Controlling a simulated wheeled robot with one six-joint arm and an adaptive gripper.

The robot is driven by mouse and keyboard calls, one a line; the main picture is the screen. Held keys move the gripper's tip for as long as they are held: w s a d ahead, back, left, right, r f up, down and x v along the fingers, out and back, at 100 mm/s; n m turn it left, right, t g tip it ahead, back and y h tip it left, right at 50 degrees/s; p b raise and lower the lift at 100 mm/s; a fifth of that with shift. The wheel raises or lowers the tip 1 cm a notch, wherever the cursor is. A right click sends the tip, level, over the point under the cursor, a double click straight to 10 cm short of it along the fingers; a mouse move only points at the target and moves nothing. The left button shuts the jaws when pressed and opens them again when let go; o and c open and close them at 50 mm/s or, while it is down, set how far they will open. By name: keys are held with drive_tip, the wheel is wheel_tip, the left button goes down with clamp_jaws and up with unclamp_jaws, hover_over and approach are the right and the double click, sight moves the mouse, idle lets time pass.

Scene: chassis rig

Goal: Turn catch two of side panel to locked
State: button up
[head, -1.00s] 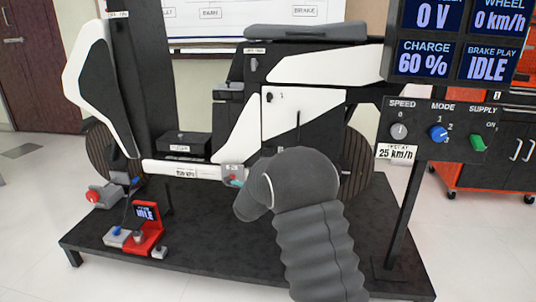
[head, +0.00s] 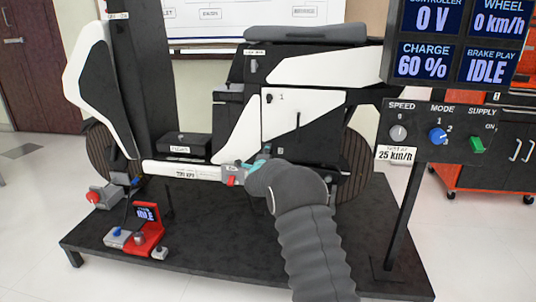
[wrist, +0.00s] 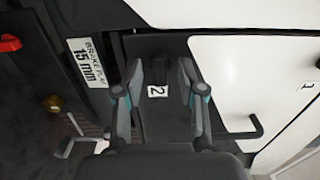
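The side panel (head: 293,118) is white, with a black catch marked 1 (head: 269,98) near its upper left corner. In the wrist view, a small dark catch (wrist: 160,68) sits above a white label reading 2. My gripper (wrist: 162,75) is open, its fingers on either side of this catch. I cannot tell whether they touch it or which way it is turned.
A white bar (head: 185,171) with a label runs left of my gripper. A red stand with an IDLE display (head: 148,235) is on the dark bench (head: 210,255). A switch panel (head: 440,130) stands at the right. A bent black handle (wrist: 245,130) is close to my right finger.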

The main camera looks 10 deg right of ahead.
clamp_jaws()
drive_tip(key=shift+n, duration=0.3)
drive_tip(key=shift+n+p, duration=1.45)
drive_tip(key=shift+n, duration=7.15)
